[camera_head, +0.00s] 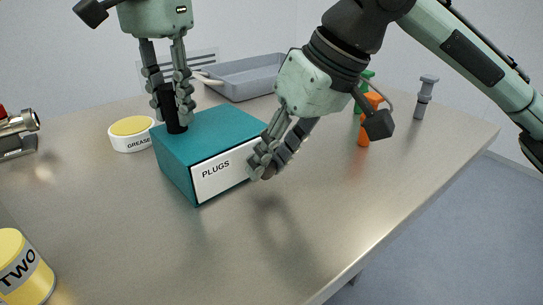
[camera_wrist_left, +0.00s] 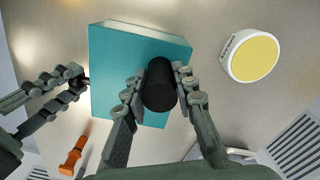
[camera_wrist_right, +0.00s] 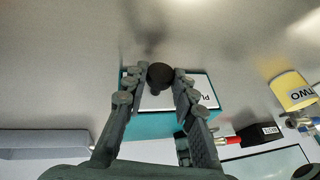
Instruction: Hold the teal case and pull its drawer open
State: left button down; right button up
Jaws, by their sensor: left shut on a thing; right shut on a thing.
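The teal case (camera_head: 208,135) stands on the metal table, with a white drawer front (camera_head: 222,174) marked PLUGS facing the front right. The drawer looks closed against the case. My left gripper (camera_head: 172,118) points down and is shut on the black post (camera_wrist_left: 160,85) on top of the case. My right gripper (camera_head: 264,168) is at the right part of the drawer front, shut on a dark round knob (camera_wrist_right: 160,76). In the head view its fingers mostly hide the knob.
A grease tin (camera_head: 131,134) with a yellow lid stands left of the case. A grey tray (camera_head: 243,77) is behind. Orange (camera_head: 364,132) and grey (camera_head: 425,97) pieces stand at the right. A yellow TWO can (camera_head: 22,268) is front left. Table before the drawer is clear.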

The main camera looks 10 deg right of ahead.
grip_shut()
jog(key=s+d, duration=0.1)
jog(key=s, duration=0.1)
jog(key=s+d, duration=0.1)
jog(key=s, duration=0.1)
jog(key=s+d, duration=0.1)
jog(key=s, duration=0.2)
jog(key=shift+d, duration=0.3)
jog(key=shift+w, duration=0.1)
jog(key=o, duration=0.9)
grip_release()
jog(key=v, duration=1.2)
jog(key=shift+a+r, duration=0.1)
